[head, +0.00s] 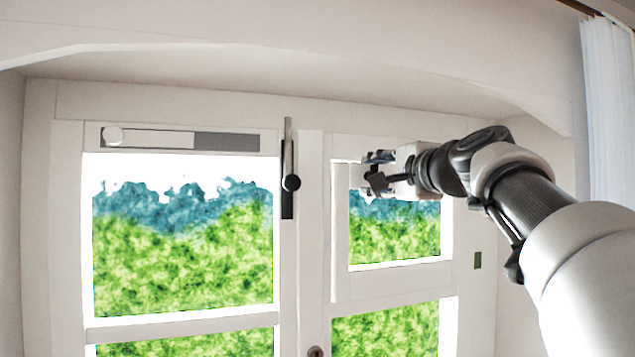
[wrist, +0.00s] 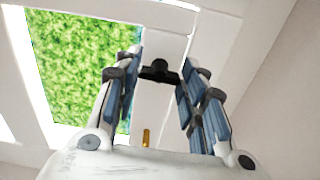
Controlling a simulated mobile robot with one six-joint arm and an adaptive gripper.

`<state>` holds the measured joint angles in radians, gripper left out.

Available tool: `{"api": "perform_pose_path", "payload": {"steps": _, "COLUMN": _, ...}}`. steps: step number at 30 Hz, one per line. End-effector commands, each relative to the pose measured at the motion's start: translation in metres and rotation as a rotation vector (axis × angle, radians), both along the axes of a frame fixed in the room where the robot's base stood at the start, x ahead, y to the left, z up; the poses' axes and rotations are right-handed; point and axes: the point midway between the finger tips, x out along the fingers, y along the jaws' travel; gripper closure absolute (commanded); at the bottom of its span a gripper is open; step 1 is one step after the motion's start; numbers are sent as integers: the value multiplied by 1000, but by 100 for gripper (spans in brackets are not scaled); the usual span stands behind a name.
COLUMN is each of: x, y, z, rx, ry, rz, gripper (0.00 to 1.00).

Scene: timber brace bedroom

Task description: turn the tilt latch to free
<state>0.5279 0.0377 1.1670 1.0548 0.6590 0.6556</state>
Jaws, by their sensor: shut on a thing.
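My gripper (head: 372,176) is at the upper part of the small right-hand sash (head: 340,230) in the head view. In the wrist view my gripper (wrist: 161,64) has its fingers on either side of a small black handle (wrist: 159,71), and it is shut on it. This handle appears to be the tilt latch; it sits against the pale frame. In the head view the handle cannot be told apart from my dark fingers. The latch's markings do not show, so its setting cannot be read.
A small dark green plate (head: 478,260) is at right. A brass-coloured piece (wrist: 146,138) shows below the handle. A curtain (head: 606,110) hangs at right.

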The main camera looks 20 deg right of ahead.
Motion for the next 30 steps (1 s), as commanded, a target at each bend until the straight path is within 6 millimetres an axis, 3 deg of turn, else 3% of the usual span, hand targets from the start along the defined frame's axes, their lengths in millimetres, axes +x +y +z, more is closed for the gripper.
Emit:
{"api": "perform_pose_path", "payload": {"steps": 19, "x": 0, "y": 1, "z": 0, "rx": -50, "ry": -1, "rz": 2, "gripper": 86}}
{"api": "perform_pose_path", "payload": {"steps": 20, "x": 0, "y": 1, "z": 0, "rx": -50, "ry": -1, "rz": 2, "gripper": 60}}
{"api": "perform_pose_path", "payload": {"steps": 28, "x": 0, "y": 0, "z": 0, "rx": -49, "ry": -1, "rz": 1, "gripper": 42}}
{"api": "perform_pose_path", "payload": {"steps": 30, "x": 0, "y": 0, "z": 0, "rx": -48, "ry": -1, "rz": 1, "gripper": 42}}
